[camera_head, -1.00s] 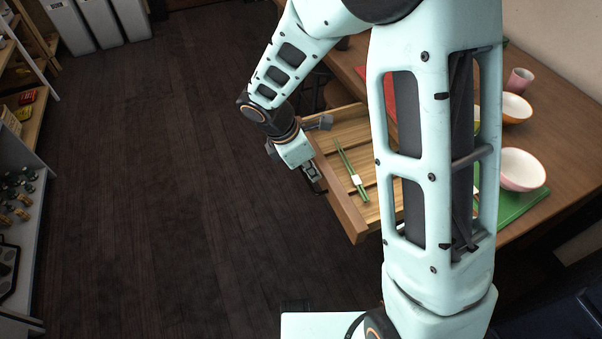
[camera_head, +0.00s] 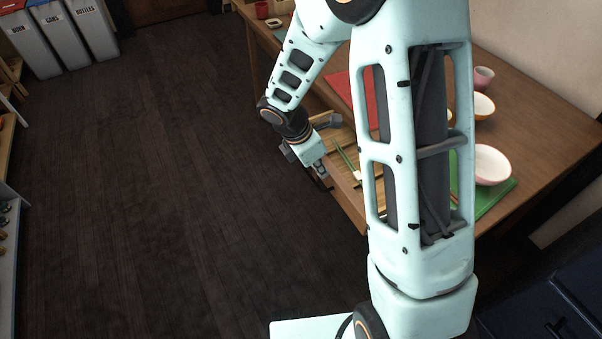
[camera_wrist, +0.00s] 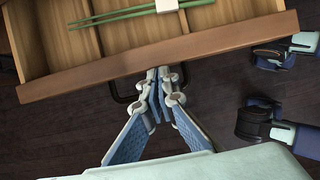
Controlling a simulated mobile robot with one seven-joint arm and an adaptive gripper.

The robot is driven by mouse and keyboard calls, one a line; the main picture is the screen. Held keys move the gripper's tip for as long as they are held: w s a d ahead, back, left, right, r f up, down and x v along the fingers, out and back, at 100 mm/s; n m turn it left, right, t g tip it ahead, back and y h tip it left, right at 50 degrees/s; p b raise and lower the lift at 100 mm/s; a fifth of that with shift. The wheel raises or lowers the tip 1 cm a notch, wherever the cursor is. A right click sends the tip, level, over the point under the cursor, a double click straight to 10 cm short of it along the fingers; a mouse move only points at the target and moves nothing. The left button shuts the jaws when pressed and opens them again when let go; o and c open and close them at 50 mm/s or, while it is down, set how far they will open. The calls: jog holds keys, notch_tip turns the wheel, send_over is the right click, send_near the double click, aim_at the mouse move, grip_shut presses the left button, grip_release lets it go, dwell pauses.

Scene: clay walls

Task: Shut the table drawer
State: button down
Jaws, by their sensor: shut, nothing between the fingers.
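The wooden table drawer (camera_head: 347,199) stands pulled out from the left side of the brown table (camera_head: 545,130). In the wrist view its front panel (camera_wrist: 215,50) runs across the upper part, with a dark handle (camera_wrist: 122,98) below it. Green chopsticks (camera_wrist: 130,13) with a white band lie inside the drawer. My gripper (camera_head: 324,182) is at the outside of the drawer front. In the wrist view my gripper (camera_wrist: 158,72) is shut and empty, its fingertips at the front panel beside the handle. I cannot tell whether they touch. My arm hides part of the drawer.
Bowls (camera_head: 492,165), a pink cup (camera_head: 483,77), a green mat (camera_head: 497,198) and a red mat (camera_head: 340,92) are on the table. Bins (camera_head: 62,38) stand at the far left, and shelves (camera_head: 8,200) line the left edge. The dark floor (camera_head: 160,200) between is free.

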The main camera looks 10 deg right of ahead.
jog(key=p, duration=0.4)
send_over(359, 168)
